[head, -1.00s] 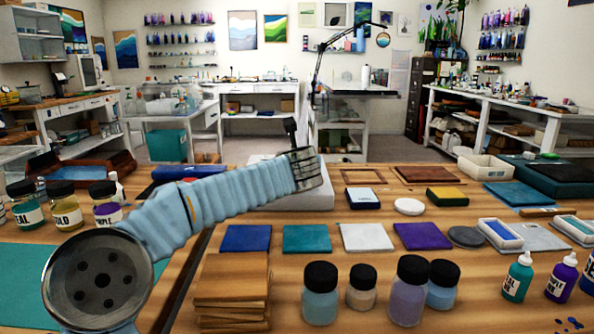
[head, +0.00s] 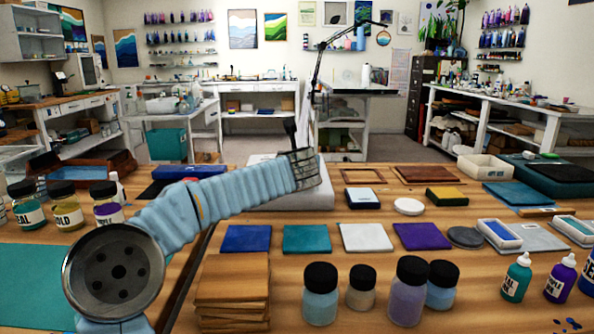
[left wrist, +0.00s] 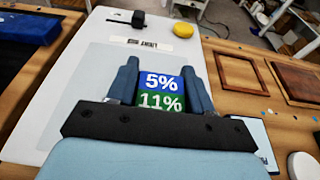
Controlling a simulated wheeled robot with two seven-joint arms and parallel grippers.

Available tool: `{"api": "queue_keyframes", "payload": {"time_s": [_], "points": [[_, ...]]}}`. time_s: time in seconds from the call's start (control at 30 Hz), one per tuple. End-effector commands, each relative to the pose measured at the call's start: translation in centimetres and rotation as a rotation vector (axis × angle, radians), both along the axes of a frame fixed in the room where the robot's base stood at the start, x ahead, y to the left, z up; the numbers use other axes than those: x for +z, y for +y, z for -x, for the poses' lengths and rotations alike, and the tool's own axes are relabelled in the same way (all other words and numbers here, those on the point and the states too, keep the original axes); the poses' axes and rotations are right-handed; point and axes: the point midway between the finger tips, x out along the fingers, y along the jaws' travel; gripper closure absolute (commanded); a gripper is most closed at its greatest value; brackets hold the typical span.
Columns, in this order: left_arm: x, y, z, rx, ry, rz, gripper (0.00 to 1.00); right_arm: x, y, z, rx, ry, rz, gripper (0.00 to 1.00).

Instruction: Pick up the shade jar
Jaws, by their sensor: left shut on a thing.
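Several black-lidded jars stand upright at the front of the table: a light blue jar (head: 320,307), a beige jar (head: 361,299), a lavender jar (head: 407,302) and another blue jar (head: 441,296). No label shows which is the shade jar. My left gripper (head: 308,168) is well behind them, over the white light board (head: 290,200). In the left wrist view, my left gripper (left wrist: 159,85) is shut on a blue-and-green piece (left wrist: 161,92) marked 5% and 11%. Its fingers are on either side of it; its lower part is hidden. My right gripper is not in view.
A wooden stack (head: 232,290) stands left of the jars. Blue, teal, white and purple tiles (head: 422,237) lie in a row behind them. Teal and purple bottles (head: 516,278) stand at right. Labelled jars (head: 65,205) stand at left.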

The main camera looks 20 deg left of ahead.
Motion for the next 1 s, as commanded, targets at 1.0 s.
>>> {"api": "queue_keyframes", "payload": {"time_s": [1.0], "points": [[12.0,-3.4,11.3,-0.001,-0.002,-0.001,0.87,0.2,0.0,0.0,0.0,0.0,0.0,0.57]]}}
